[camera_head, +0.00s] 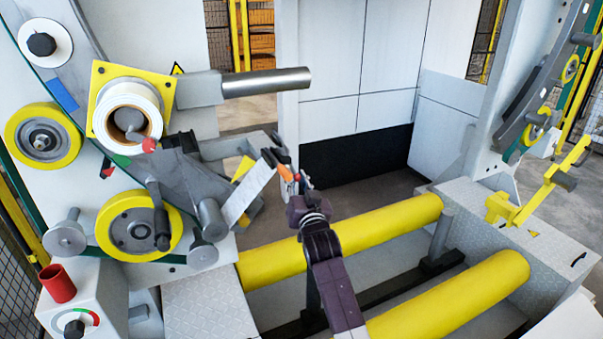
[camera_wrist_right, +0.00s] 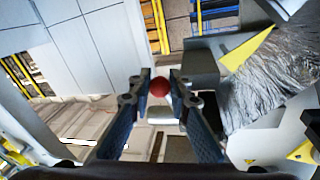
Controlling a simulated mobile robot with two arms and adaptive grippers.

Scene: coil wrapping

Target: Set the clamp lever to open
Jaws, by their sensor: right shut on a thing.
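My right gripper (camera_head: 286,170) is in the middle of the head view, beside the grey clamp mechanism. Its fingers are close together on a small red-orange part (camera_head: 284,174), which looks like the knob of the clamp lever. In the right wrist view a round red knob (camera_wrist_right: 160,87) sits between the two dark fingertips. The lever's shaft is mostly hidden by the fingers and the mechanism, so I cannot tell its position. My left gripper is not in view.
A white wrap roll (camera_head: 128,108) on a yellow square plate and yellow wheels (camera_head: 139,228) are at the left. Yellow rollers (camera_head: 450,295) lie below my right arm. A control box with a red cylinder (camera_head: 59,284) stands at lower left. Open floor lies behind the gripper.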

